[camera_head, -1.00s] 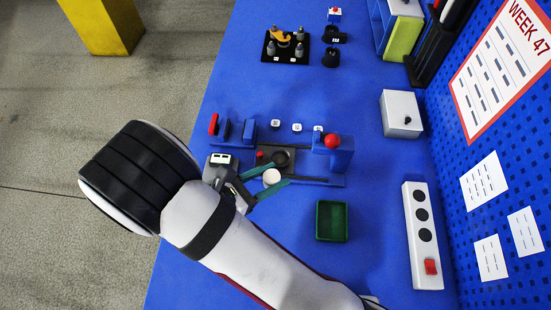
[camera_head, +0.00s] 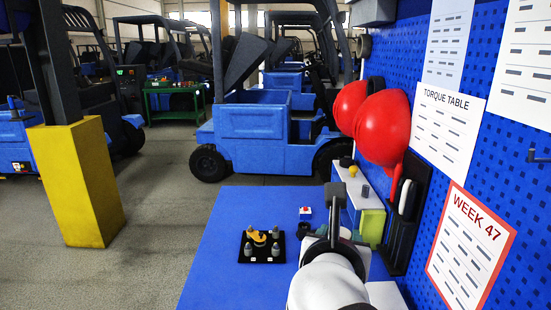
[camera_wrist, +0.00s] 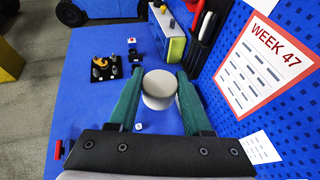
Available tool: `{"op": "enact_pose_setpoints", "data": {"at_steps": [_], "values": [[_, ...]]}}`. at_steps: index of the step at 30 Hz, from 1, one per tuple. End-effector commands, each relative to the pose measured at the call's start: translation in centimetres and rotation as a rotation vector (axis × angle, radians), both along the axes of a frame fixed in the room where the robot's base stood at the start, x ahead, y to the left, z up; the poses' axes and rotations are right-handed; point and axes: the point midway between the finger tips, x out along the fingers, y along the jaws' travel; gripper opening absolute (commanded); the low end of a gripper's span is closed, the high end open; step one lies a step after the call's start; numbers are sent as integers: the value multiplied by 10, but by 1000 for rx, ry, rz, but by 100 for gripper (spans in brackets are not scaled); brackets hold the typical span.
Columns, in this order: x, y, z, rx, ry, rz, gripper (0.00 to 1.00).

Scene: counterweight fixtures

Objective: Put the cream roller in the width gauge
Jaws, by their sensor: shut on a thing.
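The cream roller (camera_wrist: 158,92) is a short pale cylinder with a round top. In the wrist view it sits between the two green fingers of my gripper (camera_wrist: 160,75), which is shut on it. In the head view my gripper (camera_head: 338,232) shows from behind at the lower right, over the blue bench, and the roller is hidden there. The width gauge cannot be made out in either current view. A red part (camera_wrist: 58,149) of a bench fixture shows at the lower left of the wrist view.
A black plate (camera_head: 262,246) with grey posts and a yellow part stands on the bench. A green-fronted box (camera_head: 372,222) stands against the blue pegboard at right. Red ear defenders (camera_head: 372,120) hang there.

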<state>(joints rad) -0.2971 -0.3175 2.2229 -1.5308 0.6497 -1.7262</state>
Motion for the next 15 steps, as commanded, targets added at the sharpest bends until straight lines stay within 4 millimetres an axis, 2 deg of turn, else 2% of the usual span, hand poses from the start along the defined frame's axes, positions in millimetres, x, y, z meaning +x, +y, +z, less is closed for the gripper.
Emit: {"op": "enact_pose_setpoints", "data": {"at_steps": [2, 5, 8, 11, 12, 15], "values": [[0, 1, -2, -1, 2, 1, 0], [4, 11, -22, -6, 9, -4, 0], [8, 33, -65, -11, 14, -23, 0], [7, 65, -120, -17, 15, -45, 0], [3, 79, -142, -18, 13, -51, 0], [-10, 114, -192, -19, 7, -37, 0]]}}
